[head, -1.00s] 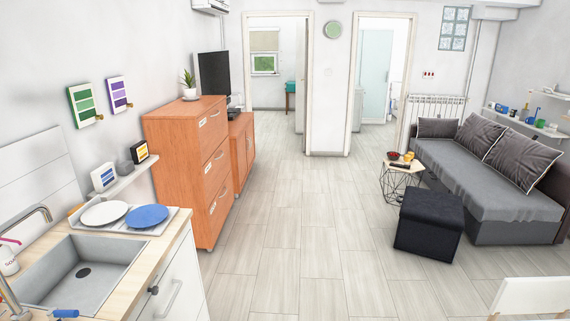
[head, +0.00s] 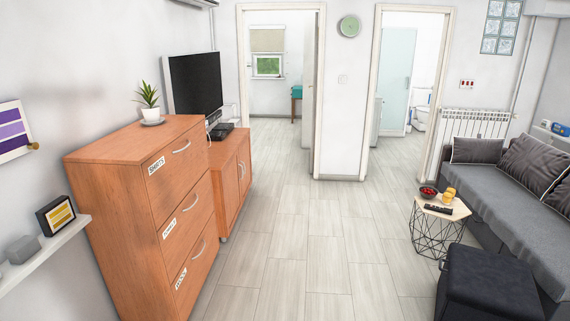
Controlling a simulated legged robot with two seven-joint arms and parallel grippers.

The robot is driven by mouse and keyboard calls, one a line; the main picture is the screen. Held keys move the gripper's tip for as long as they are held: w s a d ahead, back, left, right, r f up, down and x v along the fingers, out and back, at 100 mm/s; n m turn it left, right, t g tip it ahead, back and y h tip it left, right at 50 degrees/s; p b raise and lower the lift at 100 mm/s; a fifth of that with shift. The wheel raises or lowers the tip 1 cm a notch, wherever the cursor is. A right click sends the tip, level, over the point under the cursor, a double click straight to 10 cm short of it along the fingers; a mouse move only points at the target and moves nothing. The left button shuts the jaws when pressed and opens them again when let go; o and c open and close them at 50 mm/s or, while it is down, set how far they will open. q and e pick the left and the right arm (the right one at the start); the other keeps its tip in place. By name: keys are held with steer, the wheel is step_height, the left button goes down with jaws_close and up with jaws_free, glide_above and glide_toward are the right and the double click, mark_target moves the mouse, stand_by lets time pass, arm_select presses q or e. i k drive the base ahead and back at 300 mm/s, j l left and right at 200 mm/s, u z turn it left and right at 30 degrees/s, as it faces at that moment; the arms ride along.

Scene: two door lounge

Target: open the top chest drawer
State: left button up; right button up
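The wooden chest (head: 110,205) stands against the left wall in the head view, with its drawer fronts facing right. Its top drawer (head: 178,158) is closed, with a white label and a curved metal handle (head: 182,147). Two more labelled drawers sit below it, also closed, each with a similar handle. A potted plant on a saucer (head: 152,122) stands on top of the chest. Neither of my grippers is in view.
A lower wooden cabinet (head: 234,163) with a television (head: 195,84) stands beyond the chest. A wall shelf (head: 45,254) is at the near left. A black ottoman (head: 488,283), wire-legged table (head: 437,208) and grey sofa (head: 520,200) are at right. The middle floor is clear.

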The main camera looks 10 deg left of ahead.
mark_target(169, 175)
steer(key=i+u, duration=0.1)
steer(key=i, duration=0.6)
steer(key=i+l+u, duration=0.1)
steer(key=i, duration=0.55)
steer(key=i+l+u, duration=0.1)
steer(key=i, duration=0.6)
